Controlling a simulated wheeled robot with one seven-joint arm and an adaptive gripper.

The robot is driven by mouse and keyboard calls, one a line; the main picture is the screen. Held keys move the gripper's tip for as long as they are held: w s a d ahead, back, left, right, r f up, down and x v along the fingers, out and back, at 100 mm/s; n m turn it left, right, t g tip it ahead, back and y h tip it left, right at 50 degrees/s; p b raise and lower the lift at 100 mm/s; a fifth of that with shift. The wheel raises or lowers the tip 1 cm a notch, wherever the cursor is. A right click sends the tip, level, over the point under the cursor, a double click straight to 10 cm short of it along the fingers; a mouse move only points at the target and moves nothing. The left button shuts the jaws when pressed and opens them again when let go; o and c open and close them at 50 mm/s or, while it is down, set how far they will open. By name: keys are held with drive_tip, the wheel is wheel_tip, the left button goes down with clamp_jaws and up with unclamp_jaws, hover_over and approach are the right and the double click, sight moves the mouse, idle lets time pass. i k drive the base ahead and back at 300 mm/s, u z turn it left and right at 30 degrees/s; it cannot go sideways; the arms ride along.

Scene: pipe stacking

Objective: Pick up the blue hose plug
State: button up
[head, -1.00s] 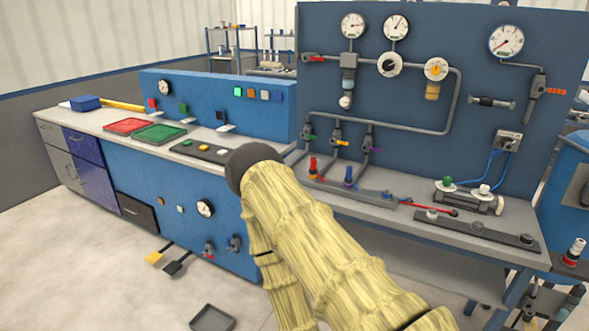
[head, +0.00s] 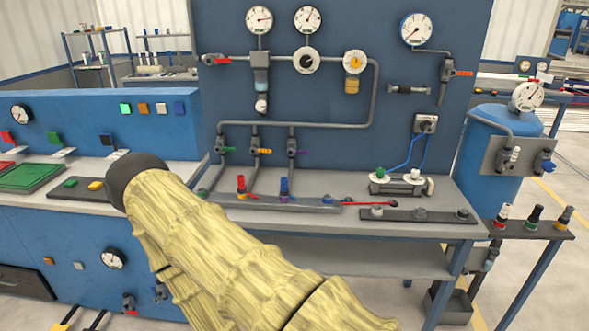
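A blue plug (head: 284,187) stands upright on the grey rail of the workbench, to the right of a red plug (head: 241,186). Thin blue hoses (head: 408,155) run from a grey socket box (head: 426,123) on the blue panel down to a green-capped fitting (head: 380,173) and a white-capped fitting (head: 412,176) on the bench. I cannot tell for sure which of these is the blue hose plug. My pale yellow arm with a dark rounded joint crosses the lower left and middle. My gripper is not in view.
The workbench (head: 455,224) carries a dark strip with several fittings (head: 419,214) and a thin red rod (head: 368,203). A side shelf (head: 520,232) with upright plugs and a blue tank (head: 488,160) stand at the right. A blue console (head: 60,240) is at left.

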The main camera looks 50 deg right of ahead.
sight(285, 191)
drive_tip(key=z, duration=0.65)
drive_tip(key=i, duration=0.65)
drive_tip(key=z, duration=0.7)
